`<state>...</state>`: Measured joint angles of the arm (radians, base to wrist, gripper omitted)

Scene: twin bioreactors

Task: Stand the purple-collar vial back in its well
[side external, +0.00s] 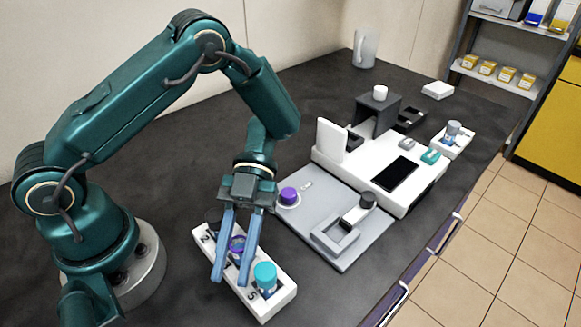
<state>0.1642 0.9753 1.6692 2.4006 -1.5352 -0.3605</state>
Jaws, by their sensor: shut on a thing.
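The purple-collar vial (237,244) is between the two blue fingers of my gripper (230,280), which is shut on it. The fingers point down and partly cover the vial. The vial is over or in the middle part of the white numbered rack (281,300); I cannot tell whether its base is down in a well. A teal-capped vial (265,275) stands in the rack at the near end, by the number 5. A dark item (214,228) is at the rack's far end, near the number 2.
Right of the rack is a grey plate (320,225) with a purple-topped piece (288,195) and a grey bracket (335,239). A white instrument (345,165) with a dark screen stands behind it. A mug (365,48) is far back. Dark bench left of the instrument is clear.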

